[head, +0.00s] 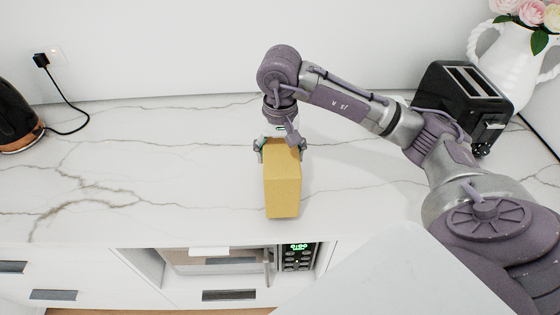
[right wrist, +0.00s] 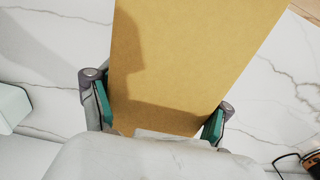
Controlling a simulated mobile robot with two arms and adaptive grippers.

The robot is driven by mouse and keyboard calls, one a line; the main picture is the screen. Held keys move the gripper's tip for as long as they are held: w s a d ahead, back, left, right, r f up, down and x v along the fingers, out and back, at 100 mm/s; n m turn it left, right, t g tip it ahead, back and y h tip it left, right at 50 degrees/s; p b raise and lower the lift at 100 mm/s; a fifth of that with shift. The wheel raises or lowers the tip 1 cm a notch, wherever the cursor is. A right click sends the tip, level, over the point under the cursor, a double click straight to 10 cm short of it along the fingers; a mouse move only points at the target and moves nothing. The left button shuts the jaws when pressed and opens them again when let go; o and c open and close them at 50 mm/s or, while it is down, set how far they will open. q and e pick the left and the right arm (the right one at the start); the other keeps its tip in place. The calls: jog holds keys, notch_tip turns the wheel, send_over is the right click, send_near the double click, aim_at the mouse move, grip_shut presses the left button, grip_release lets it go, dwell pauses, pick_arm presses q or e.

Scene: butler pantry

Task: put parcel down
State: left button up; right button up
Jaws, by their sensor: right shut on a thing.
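The parcel (head: 283,185) is a yellow-brown box, upright and longer than it is wide, at the counter's middle. It fills the centre of the right wrist view (right wrist: 190,60). My right gripper (head: 279,148) is shut on its upper end, with one green-padded finger on each side. The parcel's lower end is near the front of the white marble counter (head: 110,180). I cannot tell whether its underside touches the counter. My left gripper is not in view.
A black toaster (head: 462,98) and a white vase of pink flowers (head: 515,60) stand at the right. A black kettle (head: 14,120) stands at the far left. A microwave (head: 225,260) sits below the counter edge. The counter left of the parcel is clear.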

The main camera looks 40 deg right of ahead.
notch_tip(320, 180, down, 3)
jog(key=shift+s+f+p, duration=0.1)
jog(key=shift+p, duration=0.55)
jog(key=shift+f, duration=0.2)
jog(key=shift+f+b, duration=0.15)
jog(key=shift+b, duration=0.15)
jog(key=o, duration=1.6)
jog(key=shift+o, duration=0.2)
